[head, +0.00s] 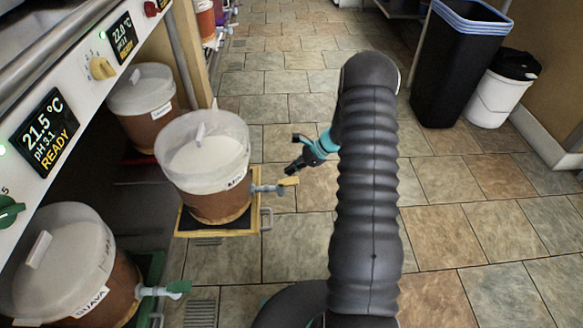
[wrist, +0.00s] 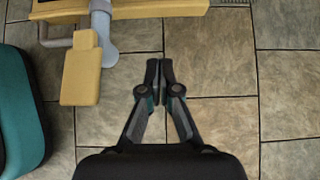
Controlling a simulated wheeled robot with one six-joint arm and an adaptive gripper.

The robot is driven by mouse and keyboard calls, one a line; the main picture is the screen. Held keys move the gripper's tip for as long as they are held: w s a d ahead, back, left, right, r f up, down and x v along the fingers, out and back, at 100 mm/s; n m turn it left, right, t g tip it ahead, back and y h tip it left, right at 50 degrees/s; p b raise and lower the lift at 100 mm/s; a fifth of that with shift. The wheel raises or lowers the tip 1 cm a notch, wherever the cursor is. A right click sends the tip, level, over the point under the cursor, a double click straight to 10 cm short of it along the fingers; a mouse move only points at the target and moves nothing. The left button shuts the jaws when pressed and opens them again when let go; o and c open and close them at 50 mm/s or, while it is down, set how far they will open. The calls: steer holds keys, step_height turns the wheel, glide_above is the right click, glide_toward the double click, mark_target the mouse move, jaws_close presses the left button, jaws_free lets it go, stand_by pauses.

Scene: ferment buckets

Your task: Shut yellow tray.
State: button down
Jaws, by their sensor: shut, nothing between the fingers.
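The yellow tray (head: 188,224) is pulled out from under the counter on the left in the head view, over the tiled floor. A bucket (head: 204,165) with a pale lid and brown contents stands on it. Its spigot with a yellow handle (head: 289,181) points right, above the tray's grey pull handle (head: 267,218). In the wrist view the tray's yellow edge (wrist: 160,8) and the yellow spigot handle (wrist: 82,75) show at the upper left. My gripper (head: 290,169) is shut and empty, just right of the spigot; its closed fingertips (wrist: 160,72) are apart from the tray.
A guava bucket (head: 100,285) with a green-handled spigot stands at the lower left. Another bucket (head: 143,100) sits farther back under the counter. A black bin (head: 455,65) and a white bin (head: 500,95) stand at the right. The tiled aisle between is clear.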

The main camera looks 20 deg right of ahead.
steer(key=w+a+f, duration=0.2)
steer(key=a+f, duration=0.2)
steer(key=a, duration=0.4)
steer(key=shift+w+f, duration=0.3)
steer(key=shift+w, duration=0.05)
steer(key=shift+a, duration=0.15)
